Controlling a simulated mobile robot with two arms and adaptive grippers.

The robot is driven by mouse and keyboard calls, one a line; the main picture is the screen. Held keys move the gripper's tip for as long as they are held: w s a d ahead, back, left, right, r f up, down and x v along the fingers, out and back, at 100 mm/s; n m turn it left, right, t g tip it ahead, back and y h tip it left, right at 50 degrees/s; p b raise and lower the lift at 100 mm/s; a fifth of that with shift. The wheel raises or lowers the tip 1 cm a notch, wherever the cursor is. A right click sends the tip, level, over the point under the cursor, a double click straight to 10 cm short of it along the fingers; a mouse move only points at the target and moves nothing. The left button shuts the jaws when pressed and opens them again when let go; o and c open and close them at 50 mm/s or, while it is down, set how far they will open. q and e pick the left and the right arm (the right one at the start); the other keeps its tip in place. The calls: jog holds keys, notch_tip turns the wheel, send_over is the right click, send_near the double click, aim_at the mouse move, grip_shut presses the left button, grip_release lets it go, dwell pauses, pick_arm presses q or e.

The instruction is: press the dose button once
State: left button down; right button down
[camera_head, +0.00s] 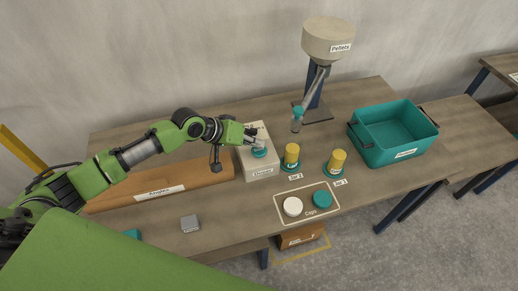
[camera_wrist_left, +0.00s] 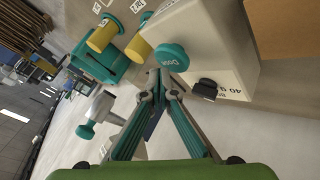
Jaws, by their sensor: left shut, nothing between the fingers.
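The dose button (camera_head: 259,153) is a round teal cap on top of a pale box (camera_head: 261,174) with a printed label. My left gripper (camera_head: 257,142) is directly at the button in the head view, with its fingers shut and empty. In the left wrist view the teal button (camera_wrist_left: 172,57), lettered "Dose", shows just beyond my closed fingertips (camera_wrist_left: 160,76). The pale box (camera_wrist_left: 222,50) is behind and to the right of the fingertips there. I cannot tell whether the fingertips touch the button or whether it is pressed down. My right gripper is not in view.
A pellet hopper (camera_head: 329,40) stands behind on a post. Two yellow jars (camera_head: 292,155) (camera_head: 335,163) stand right of the box. A white cap (camera_head: 292,206) and a teal cap (camera_head: 322,199) lie in front. A teal bin (camera_head: 412,153) is at the right.

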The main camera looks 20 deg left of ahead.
aim_at(257, 150)
pick_arm(q)
jog(key=shift+f, duration=0.2)
jog(key=shift+f, duration=0.6)
dwell(0.9)
jog(key=shift+r+p, duration=0.8)
jog(key=shift+r, duration=0.15)
notch_tip(257, 150, up, 5)
jog(key=p, duration=0.5)
jog(key=shift+r, duration=0.1)
dwell(0.5)
